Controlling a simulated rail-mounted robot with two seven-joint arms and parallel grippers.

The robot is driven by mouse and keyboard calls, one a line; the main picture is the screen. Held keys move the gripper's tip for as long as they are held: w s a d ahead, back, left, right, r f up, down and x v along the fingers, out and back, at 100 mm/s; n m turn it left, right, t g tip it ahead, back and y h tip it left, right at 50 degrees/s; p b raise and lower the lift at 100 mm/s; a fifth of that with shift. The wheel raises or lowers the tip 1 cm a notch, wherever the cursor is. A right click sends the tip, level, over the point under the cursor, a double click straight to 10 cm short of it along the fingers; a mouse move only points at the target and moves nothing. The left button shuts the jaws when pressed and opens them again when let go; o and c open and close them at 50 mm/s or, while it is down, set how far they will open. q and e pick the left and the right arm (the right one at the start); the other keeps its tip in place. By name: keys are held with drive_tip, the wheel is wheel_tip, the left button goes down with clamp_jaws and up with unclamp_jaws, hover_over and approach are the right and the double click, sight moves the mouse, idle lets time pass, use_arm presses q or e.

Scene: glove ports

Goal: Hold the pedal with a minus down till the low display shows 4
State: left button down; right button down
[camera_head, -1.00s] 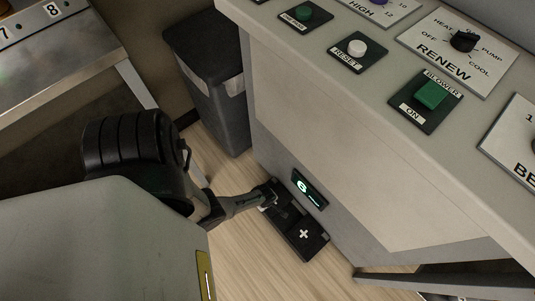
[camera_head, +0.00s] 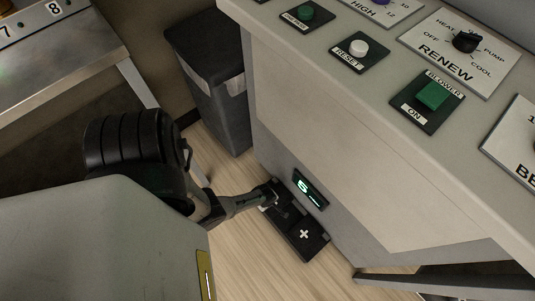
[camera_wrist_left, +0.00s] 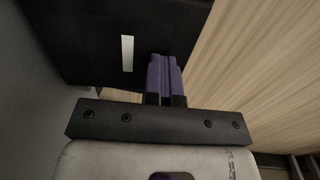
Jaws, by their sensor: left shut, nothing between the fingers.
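The low display (camera_head: 310,188) on the cabinet's lower front reads a green 5. The minus pedal (camera_wrist_left: 85,35) is a black plate with one white bar, seen in the left wrist view; in the head view my gripper mostly covers it. The plus pedal (camera_head: 304,237) lies beside it, with a white cross. My left gripper (camera_head: 273,193) reaches down to the minus pedal. Its purple fingers (camera_wrist_left: 164,62) are shut and empty, with their tips at the pedal beside the white bar. Exact contact is hard to see. My right gripper is not in view.
A dark grey bin (camera_head: 215,95) stands left of the cabinet. The panel above carries a white reset button (camera_head: 358,47), a green blower button (camera_head: 432,96) and a renew knob (camera_head: 466,41). Wooden floor (camera_head: 240,250) is clear in front of the pedals.

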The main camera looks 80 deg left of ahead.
use_arm(q)
drive_tip(key=shift+s+d+f, duration=0.1)
drive_tip(key=shift+s+f, duration=0.3)
drive_tip(key=shift+s, duration=0.1)
idle(0.3)
drive_tip(key=shift+r, duration=0.25)
wheel_tip(320, 180, up, 14)
drive_tip(key=p, duration=1.3)
drive_tip(key=shift+s+d, duration=0.35)
drive_tip(key=shift+s, duration=0.1)
drive_tip(key=shift+r, duration=0.1)
